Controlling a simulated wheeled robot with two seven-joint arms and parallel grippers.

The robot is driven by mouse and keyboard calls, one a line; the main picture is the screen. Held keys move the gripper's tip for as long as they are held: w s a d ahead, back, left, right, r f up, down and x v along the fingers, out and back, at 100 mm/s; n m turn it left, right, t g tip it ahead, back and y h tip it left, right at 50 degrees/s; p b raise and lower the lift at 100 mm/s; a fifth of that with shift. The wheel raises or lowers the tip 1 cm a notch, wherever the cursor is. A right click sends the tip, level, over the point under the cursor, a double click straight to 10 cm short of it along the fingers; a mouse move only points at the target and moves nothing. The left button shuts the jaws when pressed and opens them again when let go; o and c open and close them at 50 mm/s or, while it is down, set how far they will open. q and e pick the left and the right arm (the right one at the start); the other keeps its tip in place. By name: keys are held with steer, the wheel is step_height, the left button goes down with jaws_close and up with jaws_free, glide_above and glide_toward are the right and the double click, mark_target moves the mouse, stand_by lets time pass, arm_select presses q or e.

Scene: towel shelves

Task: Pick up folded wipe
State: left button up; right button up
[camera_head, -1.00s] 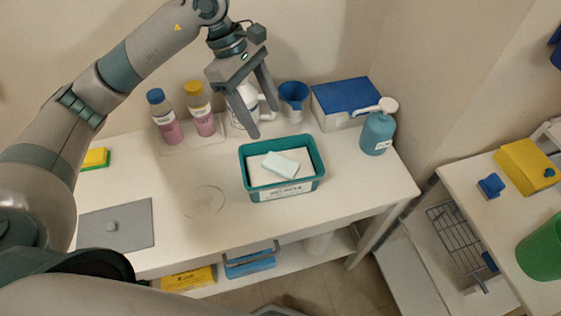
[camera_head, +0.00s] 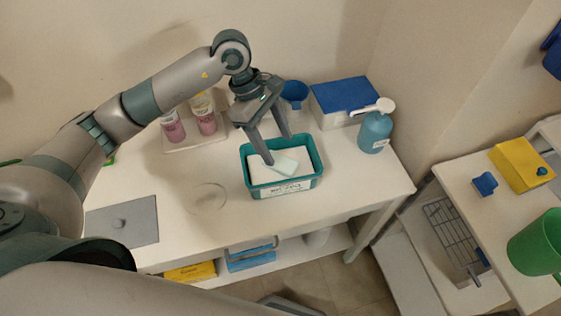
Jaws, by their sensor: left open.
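The folded wipe (camera_head: 285,164) is a small pale mint-white pad. It lies in a teal bin (camera_head: 288,186) with a white label on its front, on top of a larger white layer (camera_head: 262,178). My left gripper (camera_head: 280,150) points down over the bin, with its fingers spread. One fingertip reaches down near the wipe's left edge and the other is at the bin's back side. I cannot tell whether either touches the wipe. My right gripper is out of view.
Pink bottles (camera_head: 207,122) stand on a tray behind my arm. A blue-lidded box (camera_head: 344,100) and a blue pump bottle (camera_head: 375,132) stand right of the bin. A grey plate (camera_head: 140,222) lies at the left.

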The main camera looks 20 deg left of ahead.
mark_target(280, 161)
arm_select(q)
steer(key=shift+s+f+p, duration=0.2)
steer(key=shift+f+p, duration=0.6)
steer(key=shift+f, duration=0.05)
steer(key=x, duration=0.1)
steer(key=p+x, duration=0.1)
steer(key=shift+s+a+f, duration=0.1)
steer(key=shift+f, duration=0.75)
steer(key=shift+f, duration=0.1)
steer(key=shift+c, duration=0.4)
steer(key=c, duration=1.1)
